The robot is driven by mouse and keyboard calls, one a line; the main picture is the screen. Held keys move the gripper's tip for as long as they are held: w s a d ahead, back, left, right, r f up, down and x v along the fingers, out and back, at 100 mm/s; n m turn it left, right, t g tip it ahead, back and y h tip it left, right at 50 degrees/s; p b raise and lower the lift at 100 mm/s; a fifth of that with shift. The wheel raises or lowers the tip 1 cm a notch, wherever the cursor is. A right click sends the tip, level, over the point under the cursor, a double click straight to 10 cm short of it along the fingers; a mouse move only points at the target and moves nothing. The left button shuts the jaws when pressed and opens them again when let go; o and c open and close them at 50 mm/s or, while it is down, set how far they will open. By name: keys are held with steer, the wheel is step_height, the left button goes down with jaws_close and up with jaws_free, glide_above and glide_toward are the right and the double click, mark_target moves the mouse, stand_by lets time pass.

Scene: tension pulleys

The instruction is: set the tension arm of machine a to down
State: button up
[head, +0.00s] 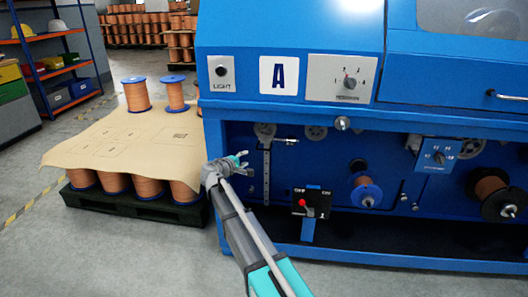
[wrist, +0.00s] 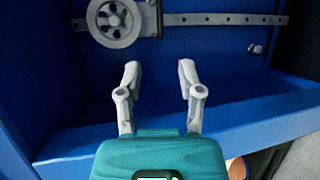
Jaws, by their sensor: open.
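Machine A (head: 225,120) is a blue cabinet with a white "A" plate (head: 278,75). In its open bay a vertical rail with holes (head: 266,165) carries a grey pulley (head: 264,130) at its upper end, with a short rod (head: 286,141) beside it. In the wrist view the rail (wrist: 220,19) runs across the picture, with the pulley (wrist: 115,22) and its bracket towards the left end. My gripper (head: 244,163) is open and empty in front of the bay, left of the rail. In the wrist view its fingers (wrist: 160,72) are apart from rail and pulley.
An OFF/ON switch box with a red knob (head: 311,202) stands low at the bay's front. A blue-flanged copper spool (head: 367,192) sits to its right. A pallet of copper spools with a cardboard sheet (head: 110,140) stands left of the machine. The floor in front is clear.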

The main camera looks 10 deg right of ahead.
steer(key=b+x, duration=0.2)
steer(key=x, duration=1.1)
steer(key=shift+w+d+f+b, duration=0.1)
steer(key=shift+w+d+b, duration=0.2)
steer(key=shift+b, duration=0.1)
jaws_close()
